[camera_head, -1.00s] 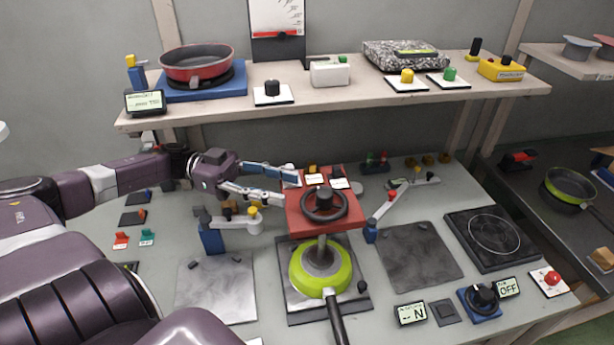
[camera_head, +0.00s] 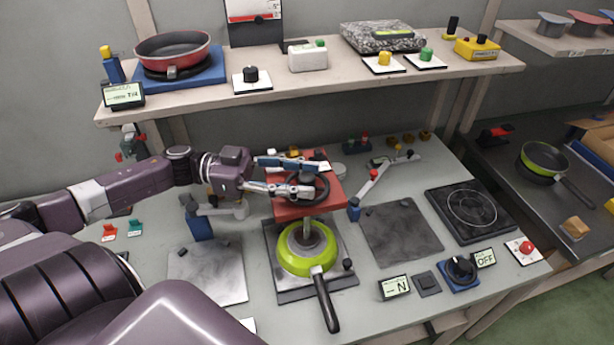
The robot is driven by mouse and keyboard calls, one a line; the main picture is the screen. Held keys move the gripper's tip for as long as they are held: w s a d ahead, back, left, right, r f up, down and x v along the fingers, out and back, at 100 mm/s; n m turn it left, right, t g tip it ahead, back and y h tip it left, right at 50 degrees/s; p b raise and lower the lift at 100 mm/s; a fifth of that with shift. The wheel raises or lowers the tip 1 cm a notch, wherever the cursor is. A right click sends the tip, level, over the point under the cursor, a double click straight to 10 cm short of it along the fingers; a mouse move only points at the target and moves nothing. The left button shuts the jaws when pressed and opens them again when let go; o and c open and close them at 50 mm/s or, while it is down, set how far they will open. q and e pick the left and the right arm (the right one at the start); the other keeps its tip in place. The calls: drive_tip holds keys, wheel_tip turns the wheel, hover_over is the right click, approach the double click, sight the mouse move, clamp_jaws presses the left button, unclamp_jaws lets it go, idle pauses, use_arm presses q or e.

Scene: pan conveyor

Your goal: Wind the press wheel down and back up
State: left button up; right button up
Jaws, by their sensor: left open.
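The press has a red top plate (camera_head: 285,210) with a black handwheel (camera_head: 321,188) lying flat on it. A green pan (camera_head: 292,262) sits under the press on a dark base plate (camera_head: 346,279), its black handle toward the front. My left gripper (camera_head: 322,178) reaches in from the left over the red plate. Its two fingers are apart, one behind and one in front, with the tips at the wheel. The fingers hide the left part of the wheel. I cannot tell whether they touch it. My right gripper is not in view.
Jointed arms on blue posts stand left (camera_head: 199,226) and right (camera_head: 354,209) of the press. A shelf (camera_head: 300,84) with a red pan (camera_head: 172,54) and several buttons runs above the back. A black hotplate (camera_head: 470,211) lies at the right.

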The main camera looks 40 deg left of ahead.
use_arm(q)
drive_tip(key=shift+w+d, duration=0.25)
drive_tip(key=shift+d, duration=0.2)
clamp_jaws()
drive_tip(key=shift+r+p, duration=0.15)
drive_tip(key=shift+p, duration=0.35)
drive_tip(key=n+t+y+p, duration=0.1)
drive_tip(key=p, duration=0.3)
drive_tip(key=shift+r+t, duration=0.2)
drive_tip(key=shift+t, duration=0.2)
drive_tip(key=shift+f+n+t+p, duration=0.3)
drive_tip(key=shift+t+p, duration=0.1)
drive_tip(key=shift+p, duration=0.35)
unclamp_jaws()
